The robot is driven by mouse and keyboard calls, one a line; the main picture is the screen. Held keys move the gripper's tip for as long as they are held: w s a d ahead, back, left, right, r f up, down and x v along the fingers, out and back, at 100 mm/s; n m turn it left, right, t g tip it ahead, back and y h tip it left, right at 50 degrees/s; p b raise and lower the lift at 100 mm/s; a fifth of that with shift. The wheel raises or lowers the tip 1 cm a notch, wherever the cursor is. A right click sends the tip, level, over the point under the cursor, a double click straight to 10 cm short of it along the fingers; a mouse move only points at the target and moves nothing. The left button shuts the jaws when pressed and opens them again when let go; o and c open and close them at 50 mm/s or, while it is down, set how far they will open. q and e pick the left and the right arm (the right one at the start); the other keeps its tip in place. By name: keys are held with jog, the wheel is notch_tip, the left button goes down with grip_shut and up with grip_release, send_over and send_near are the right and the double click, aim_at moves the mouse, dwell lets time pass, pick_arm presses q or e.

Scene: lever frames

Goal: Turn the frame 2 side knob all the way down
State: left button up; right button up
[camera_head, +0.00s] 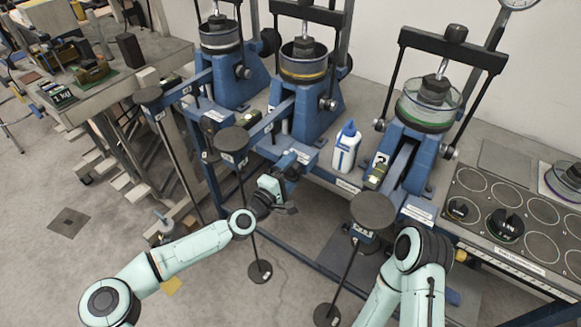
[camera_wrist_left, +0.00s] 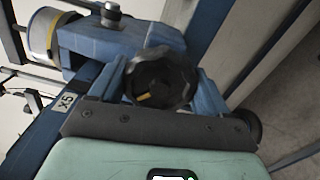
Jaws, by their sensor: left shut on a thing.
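The middle blue lever frame (camera_head: 310,120) carries a glass cylinder with a yellow ring (camera_head: 303,72). In the wrist view, a black ribbed side knob (camera_wrist_left: 160,75) with a short yellow mark sits at this frame, whose ringed cylinder (camera_wrist_left: 42,36) shows at upper left. My left gripper (camera_head: 285,170) is at the front lower part of the middle frame. It is shut on the knob, which lies between its fingers in the wrist view (camera_wrist_left: 163,92). In the head view the gripper hides the knob. My right arm shows at lower right, but its gripper cannot be made out.
A white bottle with a blue cap (camera_head: 346,148) stands right of the middle frame. Another lever frame (camera_head: 415,140) with a green-ringed cylinder is on the right, and one (camera_head: 228,75) on the left. Round dark pads (camera_head: 372,211) on rods hang in front. A weight tray (camera_head: 545,235) is at right.

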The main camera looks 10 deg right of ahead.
pick_arm(q)
jog(key=shift+w+a+f+n+b, duration=0.1)
jog(key=shift+n+b, duration=0.05)
jog(key=shift+n, duration=0.45)
jog(key=shift+w+a+f+n+b, duration=0.1)
jog(key=shift+n+b, duration=0.05)
jog(key=shift+n, duration=0.45)
jog(key=o, duration=1.3)
jog(key=shift+s+d+r, duration=0.1)
jog(key=shift+r, duration=0.1)
jog(key=shift+o, duration=0.4)
pick_arm(e)
jog(key=shift+w+f, duration=0.2)
jog(key=shift+f, duration=0.3)
pick_arm(q)
jog(key=shift+b+v, duration=0.4)
jog(key=shift+v, duration=2.6)
jog(key=shift+d, duration=0.1)
pick_arm(e)
jog(key=shift+s+f, duration=0.1)
jog(key=shift+f, duration=0.5)
